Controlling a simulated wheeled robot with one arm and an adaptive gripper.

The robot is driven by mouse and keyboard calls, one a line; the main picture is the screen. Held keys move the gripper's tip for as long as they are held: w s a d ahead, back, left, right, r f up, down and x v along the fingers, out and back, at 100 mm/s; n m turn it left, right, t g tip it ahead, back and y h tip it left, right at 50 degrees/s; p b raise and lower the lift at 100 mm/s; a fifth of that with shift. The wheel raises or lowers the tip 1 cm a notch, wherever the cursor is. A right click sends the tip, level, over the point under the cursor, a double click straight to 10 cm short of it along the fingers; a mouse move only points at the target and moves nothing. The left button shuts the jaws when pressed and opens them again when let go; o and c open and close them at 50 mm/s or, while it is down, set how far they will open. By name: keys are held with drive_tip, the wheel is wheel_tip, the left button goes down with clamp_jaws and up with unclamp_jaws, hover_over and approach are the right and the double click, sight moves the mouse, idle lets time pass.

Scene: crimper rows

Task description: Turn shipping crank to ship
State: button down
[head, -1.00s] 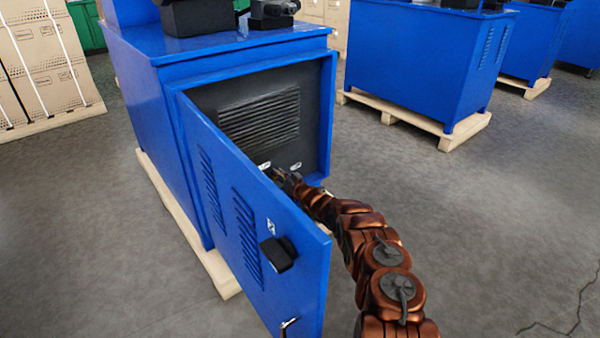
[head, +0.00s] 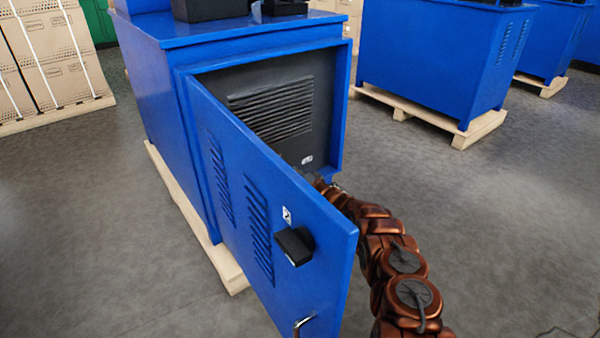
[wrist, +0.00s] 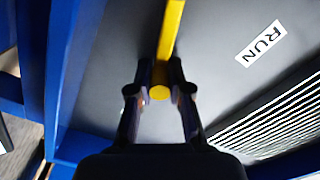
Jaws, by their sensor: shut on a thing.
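The yellow crank (wrist: 171,35) shows in the wrist view as a bar running up from a round end. My gripper (wrist: 160,91) is shut on the crank near that round end, with one finger on each side. A white RUN label (wrist: 261,44) lies on the dark panel to the right of the crank. In the head view the crank and most of my gripper are hidden behind the open blue door (head: 275,225). A small white label (head: 307,160) shows on the dark inner panel (head: 285,105).
The blue cabinet (head: 155,105) stands on a wooden pallet (head: 190,215). Its door hangs open beside my arm and carries a black handle (head: 294,246). Other blue machines (head: 440,60) stand at the back right. Grey floor is clear at right.

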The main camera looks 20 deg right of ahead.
drive_tip(key=shift+s+f, duration=0.15)
drive_tip(key=shift+f, duration=0.45)
drive_tip(key=c, duration=1.2)
unclamp_jaws()
drive_tip(key=shift+d, duration=0.1)
drive_tip(key=shift+o, duration=0.5)
drive_tip(key=shift+r, duration=0.25)
drive_tip(key=shift+s, duration=0.1)
drive_tip(key=shift+v, duration=0.95)
drive_tip(key=v, duration=1)
